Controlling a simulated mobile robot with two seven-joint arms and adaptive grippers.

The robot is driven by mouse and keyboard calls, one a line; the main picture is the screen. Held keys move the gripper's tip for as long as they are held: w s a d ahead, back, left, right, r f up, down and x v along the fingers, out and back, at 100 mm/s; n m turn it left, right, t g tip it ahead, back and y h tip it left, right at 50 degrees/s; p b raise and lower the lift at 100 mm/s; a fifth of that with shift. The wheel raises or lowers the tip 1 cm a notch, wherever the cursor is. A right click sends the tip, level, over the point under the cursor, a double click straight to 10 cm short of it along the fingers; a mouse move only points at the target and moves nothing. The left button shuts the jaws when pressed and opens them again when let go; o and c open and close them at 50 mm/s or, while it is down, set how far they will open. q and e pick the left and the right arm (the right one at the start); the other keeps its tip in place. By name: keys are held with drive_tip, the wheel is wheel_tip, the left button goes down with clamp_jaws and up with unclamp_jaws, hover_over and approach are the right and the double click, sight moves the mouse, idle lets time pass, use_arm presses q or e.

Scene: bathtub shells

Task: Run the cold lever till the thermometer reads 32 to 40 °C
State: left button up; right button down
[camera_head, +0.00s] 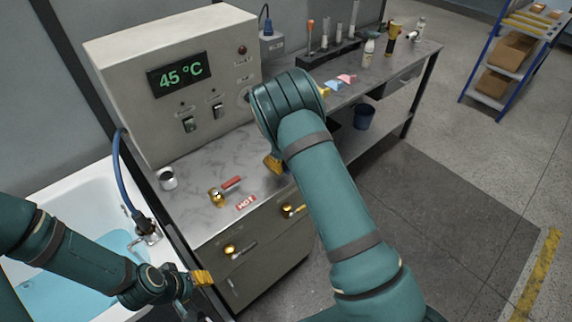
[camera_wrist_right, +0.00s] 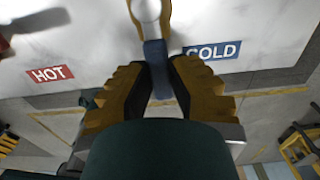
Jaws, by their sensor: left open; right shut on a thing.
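The thermometer display (camera_head: 180,75) on the grey panel reads 45 °C in green. The hot lever (camera_head: 230,184), with a red handle on a brass valve, stands on the counter beside the HOT label (camera_head: 245,203). In the right wrist view my right gripper (camera_wrist_right: 157,70) is shut on the blue handle of the cold lever (camera_wrist_right: 155,54), next to the COLD label (camera_wrist_right: 212,51). In the head view my right arm hides that lever; only a yellow finger (camera_head: 273,164) shows. My left gripper (camera_head: 203,277) is open and empty near the tub's right edge.
The white bathtub (camera_head: 85,182) holds blue water (camera_head: 45,290), with a spout (camera_head: 146,236) at its right side. A small metal cup (camera_head: 167,180) stands on the counter. A bench with bottles and tools extends behind.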

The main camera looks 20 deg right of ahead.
drive_tip(key=shift+s+a+f, duration=0.15)
idle(0.4)
drive_tip(key=c, duration=0.9)
unclamp_jaws()
drive_tip(key=shift+o, duration=0.2)
drive_tip(key=shift+r, duration=0.65)
wheel_tip(320, 180, up, 11)
drive_tip(key=shift+f, duration=0.1)
